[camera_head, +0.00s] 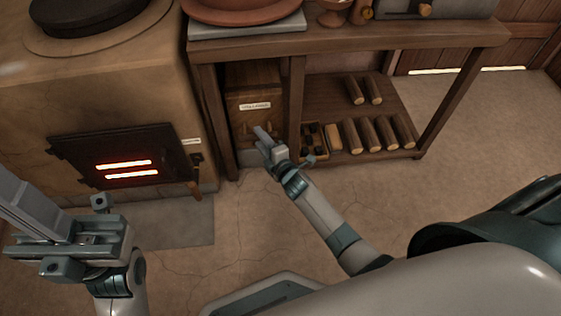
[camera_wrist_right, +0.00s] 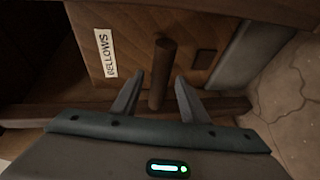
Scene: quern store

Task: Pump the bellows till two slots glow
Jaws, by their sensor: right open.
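The bellows (camera_head: 254,88) is a wooden box with a pale label, standing under the left end of the bench. In the right wrist view its front (camera_wrist_right: 135,45) carries the label "BELLOWS" and a round wooden handle (camera_wrist_right: 163,70) sticking out. My right gripper (camera_head: 262,133) is at the bellows front; its open fingers (camera_wrist_right: 159,78) stand either side of the handle, with gaps visible.
The clay stove (camera_head: 130,80) stands left of the wooden bench (camera_head: 350,42). The bench's lower shelf (camera_head: 325,95) holds several wooden rolls and a small dark tray (camera_head: 312,138). A bench post (camera_head: 296,105) is right beside my right gripper. The floor (camera_head: 440,165) is clear to the right.

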